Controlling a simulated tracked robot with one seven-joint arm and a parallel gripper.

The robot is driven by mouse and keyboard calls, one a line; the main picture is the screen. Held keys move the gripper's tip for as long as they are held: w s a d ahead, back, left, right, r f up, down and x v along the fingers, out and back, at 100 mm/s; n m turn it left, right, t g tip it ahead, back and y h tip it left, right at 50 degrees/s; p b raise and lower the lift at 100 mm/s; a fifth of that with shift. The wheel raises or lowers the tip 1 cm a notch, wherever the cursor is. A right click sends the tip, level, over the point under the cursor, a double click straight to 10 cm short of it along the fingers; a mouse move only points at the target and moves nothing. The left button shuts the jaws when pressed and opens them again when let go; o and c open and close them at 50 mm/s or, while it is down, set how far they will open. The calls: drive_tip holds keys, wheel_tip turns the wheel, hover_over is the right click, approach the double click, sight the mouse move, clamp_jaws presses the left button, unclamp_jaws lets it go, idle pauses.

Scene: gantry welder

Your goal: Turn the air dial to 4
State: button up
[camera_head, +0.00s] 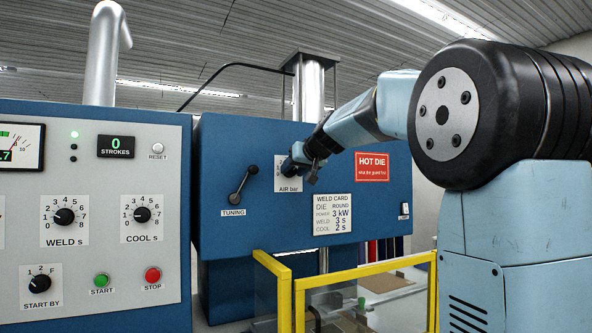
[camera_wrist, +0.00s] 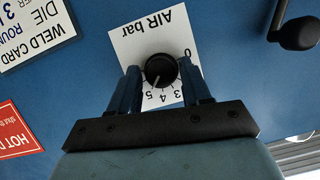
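The air dial (camera_wrist: 160,69) is a round black knob on a white card marked "AIR bar" (camera_wrist: 133,42), which appears upside down in the wrist view. Its white pointer mark seems to point near the 5. My gripper (camera_wrist: 159,72) has one finger on each side of the knob, with a small gap visible at the left finger; contact on the right is unclear. Part of the scale is hidden by the fingers. In the head view my gripper (camera_head: 296,163) covers the knob, and the AIR bar card (camera_head: 281,184) shows on the blue panel.
A tuning crank (camera_head: 240,186) sits left of the air card. A weld card (camera_head: 333,214) and red hot die sign (camera_head: 372,167) are to its right. A yellow guard rail (camera_head: 365,268) stands below. A grey control panel (camera_head: 105,255) with other dials is at left.

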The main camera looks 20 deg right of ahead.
drive_tip(key=shift+d, duration=0.1)
drive_tip(key=c, duration=0.7)
drive_tip(key=shift+a+n+t+h, duration=0.15)
drive_tip(key=shift+n+h, duration=0.55)
drive_tip(key=shift+n, duration=0.25)
drive_tip(key=shift+a+n+t+h, duration=0.1)
drive_tip(key=shift+n+t+h, duration=0.05)
drive_tip(key=shift+n+h, duration=0.7)
drive_tip(key=shift+n, duration=0.3)
drive_tip(key=o, duration=1)
